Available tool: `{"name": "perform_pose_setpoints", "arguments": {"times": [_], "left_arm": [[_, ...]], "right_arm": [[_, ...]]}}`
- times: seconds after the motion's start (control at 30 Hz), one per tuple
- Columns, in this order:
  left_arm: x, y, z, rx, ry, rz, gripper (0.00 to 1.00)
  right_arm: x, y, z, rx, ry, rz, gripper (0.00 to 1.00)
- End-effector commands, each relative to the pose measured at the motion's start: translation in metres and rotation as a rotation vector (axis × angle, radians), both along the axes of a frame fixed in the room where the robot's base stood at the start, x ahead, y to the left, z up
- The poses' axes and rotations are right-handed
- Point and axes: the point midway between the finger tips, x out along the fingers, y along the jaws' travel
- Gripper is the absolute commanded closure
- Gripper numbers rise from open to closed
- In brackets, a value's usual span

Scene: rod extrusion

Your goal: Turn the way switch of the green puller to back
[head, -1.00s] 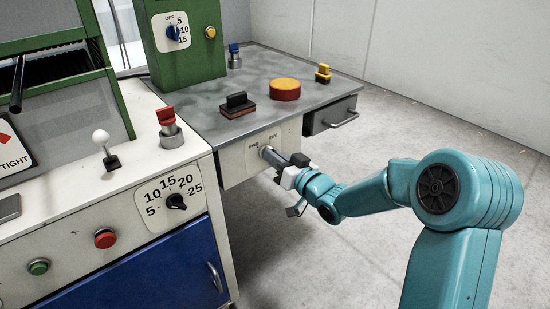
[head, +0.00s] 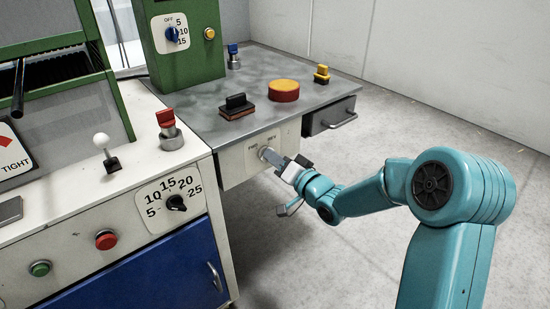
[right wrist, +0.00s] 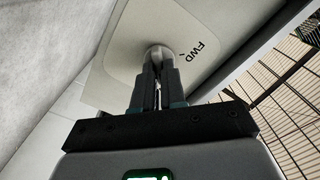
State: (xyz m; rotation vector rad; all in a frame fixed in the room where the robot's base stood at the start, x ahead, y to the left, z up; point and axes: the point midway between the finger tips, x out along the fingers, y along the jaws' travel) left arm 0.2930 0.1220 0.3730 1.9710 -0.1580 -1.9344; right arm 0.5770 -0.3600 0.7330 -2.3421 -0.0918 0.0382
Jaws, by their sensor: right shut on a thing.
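The way switch (head: 264,152) is a grey knob on a pale plate (head: 252,158) on the front of the grey-topped bench. The plate carries the labels FWD and a second, small word at right that is hard to read. My right gripper (head: 271,157) reaches the knob from the lower right, its fingers shut on it. In the right wrist view the fingers (right wrist: 158,75) close around the rounded grey knob (right wrist: 157,52), with FWD printed beside it. The fingers hide most of the knob, so I cannot tell which way it points. My left gripper is not in view.
A green box (head: 190,45) with a blue dial stands on the bench top (head: 230,85). A drawer with a handle (head: 341,122) sits right of the plate. A white cabinet with buttons and a dial (head: 176,202) is at left. Open floor lies at right.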

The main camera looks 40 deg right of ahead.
Motion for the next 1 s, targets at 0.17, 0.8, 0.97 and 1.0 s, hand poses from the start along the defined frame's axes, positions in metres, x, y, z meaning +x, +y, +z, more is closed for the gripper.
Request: {"name": "perform_pose_setpoints", "arguments": {"times": [0.17,0.8,0.97,1.0], "left_arm": [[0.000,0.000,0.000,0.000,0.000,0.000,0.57],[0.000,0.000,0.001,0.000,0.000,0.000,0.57],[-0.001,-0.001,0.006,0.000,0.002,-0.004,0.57],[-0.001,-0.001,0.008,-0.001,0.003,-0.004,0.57]], "right_arm": [[0.000,0.001,0.000,0.005,0.000,0.001,1.00],[-0.006,-0.001,0.001,0.003,0.001,-0.001,0.64],[-0.035,-0.004,0.002,0.003,0.002,-0.004,0.64],[-0.045,-0.005,0.002,0.003,0.003,-0.004,0.64]]}}
